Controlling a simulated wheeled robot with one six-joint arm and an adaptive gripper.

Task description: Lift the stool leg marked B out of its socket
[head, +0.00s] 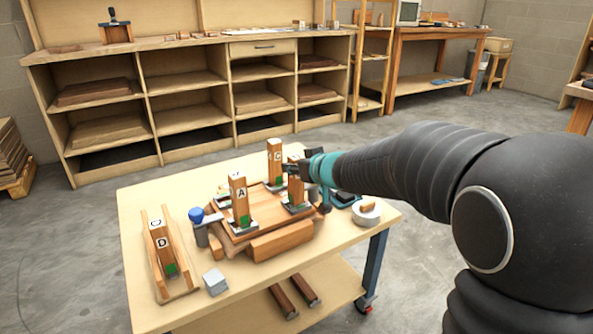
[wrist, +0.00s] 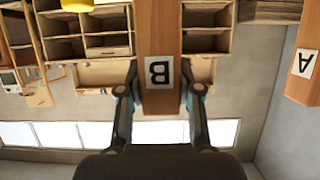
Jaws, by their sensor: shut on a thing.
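The stool leg marked B (head: 295,192) stands upright over its dark socket at the right of the wooden stool seat on the cart. My gripper (head: 299,171) comes in from the right and is shut on the leg's upper part, hiding some of it. In the wrist view, which is upside down, leg B (wrist: 158,40) and its B label lie between the two fingers of my gripper (wrist: 159,92). The leg's foot appears at the socket; I cannot tell whether it is raised at all.
Leg A (head: 239,205) and leg C (head: 275,160) stand upright close by; leg A also shows in the wrist view (wrist: 302,62). Leg D (head: 158,240) lies in a wooden holder at left. A blue-topped tool (head: 197,215), grey block (head: 215,281) and round tape-like item (head: 367,213) sit around.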

